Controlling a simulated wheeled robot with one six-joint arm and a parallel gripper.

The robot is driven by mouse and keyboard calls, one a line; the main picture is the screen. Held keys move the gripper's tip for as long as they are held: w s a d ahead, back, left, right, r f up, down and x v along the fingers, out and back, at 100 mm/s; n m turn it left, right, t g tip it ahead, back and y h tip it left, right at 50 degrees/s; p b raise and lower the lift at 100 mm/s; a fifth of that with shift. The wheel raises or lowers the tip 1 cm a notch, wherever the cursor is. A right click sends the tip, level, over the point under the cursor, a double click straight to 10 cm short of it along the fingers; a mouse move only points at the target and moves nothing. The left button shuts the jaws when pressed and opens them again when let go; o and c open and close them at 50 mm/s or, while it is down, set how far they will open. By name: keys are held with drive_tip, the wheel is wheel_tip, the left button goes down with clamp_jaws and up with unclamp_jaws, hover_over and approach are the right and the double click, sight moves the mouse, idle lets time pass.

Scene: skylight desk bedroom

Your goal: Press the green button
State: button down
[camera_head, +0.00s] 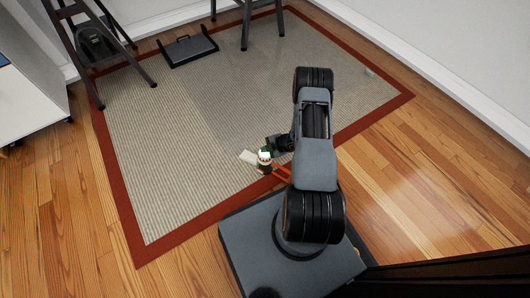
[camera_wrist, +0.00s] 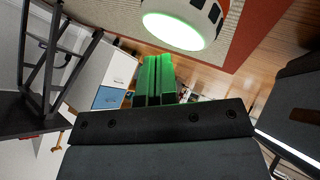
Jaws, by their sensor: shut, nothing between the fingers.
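The green button (camera_wrist: 180,27) is a round, brightly glowing pale-green disc in a white housing with dark slots, cut off by the top edge of the wrist view. In the head view the button (camera_head: 264,160) is small, on the rug close beside my arm. My gripper (camera_wrist: 154,60) is shut and empty, its fingers lit green. In the wrist view its tips appear just below the button's glowing face. In the head view my gripper (camera_head: 273,146) is a dark shape right by the button, partly hidden by my arm. I cannot tell whether they touch.
A beige rug (camera_head: 200,120) with a red-brown border covers the wooden floor (camera_head: 440,180). A small pale piece (camera_head: 248,157) lies beside the button. A white cabinet (camera_head: 30,95) is at left.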

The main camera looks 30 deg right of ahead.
sight(265, 154)
drive_tip(key=shift+f, duration=0.4)
drive_tip(key=shift+f+b, duration=0.3)
drive_tip(key=shift+b, duration=0.15)
idle(0.3)
drive_tip(key=shift+r, duration=0.2)
drive_tip(key=shift+r+p, duration=0.6)
drive_tip(key=shift+p, duration=0.05)
drive_tip(key=shift+r, duration=0.1)
wheel_tip(265, 154, up, 6)
drive_tip(key=p, duration=0.5)
idle(0.4)
